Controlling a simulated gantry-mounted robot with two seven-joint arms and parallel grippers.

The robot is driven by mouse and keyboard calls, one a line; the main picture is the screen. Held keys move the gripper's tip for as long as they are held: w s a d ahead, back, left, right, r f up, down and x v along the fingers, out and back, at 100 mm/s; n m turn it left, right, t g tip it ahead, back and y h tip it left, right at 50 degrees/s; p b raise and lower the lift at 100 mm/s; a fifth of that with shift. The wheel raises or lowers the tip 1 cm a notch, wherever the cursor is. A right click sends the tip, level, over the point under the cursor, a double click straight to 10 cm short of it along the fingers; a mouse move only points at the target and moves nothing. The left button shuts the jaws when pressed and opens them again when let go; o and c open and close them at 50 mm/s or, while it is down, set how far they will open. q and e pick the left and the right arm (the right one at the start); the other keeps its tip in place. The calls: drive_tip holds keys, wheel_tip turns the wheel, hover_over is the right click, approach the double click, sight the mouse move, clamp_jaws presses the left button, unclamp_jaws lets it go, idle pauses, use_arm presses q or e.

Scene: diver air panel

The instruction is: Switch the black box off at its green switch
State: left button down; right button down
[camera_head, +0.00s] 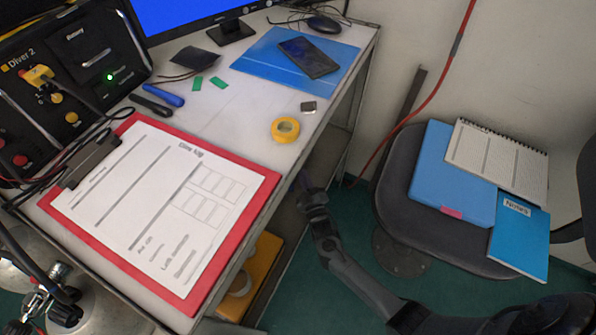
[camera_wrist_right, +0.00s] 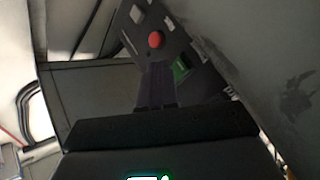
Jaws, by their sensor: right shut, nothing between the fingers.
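In the right wrist view, a dark box face (camera_wrist_right: 139,14) carries a round red button (camera_wrist_right: 156,39) and a green switch (camera_wrist_right: 181,68). My right gripper (camera_wrist_right: 158,66) is shut and empty. In that picture its fingertips lie just below the red button and left of the green switch; I cannot tell whether they touch the box. In the head view the right gripper (camera_head: 304,180) is low beside the desk's right side, and this box face is not visible there. My left gripper is not in view.
A black "Diver 2" panel (camera_head: 75,62) with a lit green lamp stands on the desk's left. A red clipboard (camera_head: 258,190), yellow tape roll (camera_head: 285,130) and blue folder (camera_head: 262,55) lie on the desk (camera_head: 240,110). A chair (camera_head: 400,180) with notebooks stands right of my arm.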

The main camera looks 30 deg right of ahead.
drive_tip(key=shift+s+d, duration=0.15)
drive_tip(key=shift+s, duration=0.05)
drive_tip(key=shift+s+p, duration=0.15)
drive_tip(key=shift+p, duration=0.15)
drive_tip(key=shift+s+d, duration=0.25)
drive_tip(key=shift+s, duration=0.05)
drive_tip(key=shift+s+d+f+p, duration=0.1)
drive_tip(key=shift+s+d+p, duration=0.4)
drive_tip(key=shift+s, duration=0.25)
drive_tip(key=shift+s+d+f+p, duration=0.1)
drive_tip(key=shift+s+d+p, duration=0.2)
drive_tip(key=shift+s, duration=0.25)
drive_tip(key=shift+s+d+f+p, duration=0.1)
drive_tip(key=shift+s+d+p, duration=0.15)
drive_tip(key=shift+s, duration=0.25)
drive_tip(key=shift+s+d, duration=0.15)
drive_tip(key=shift+s, duration=0.15)
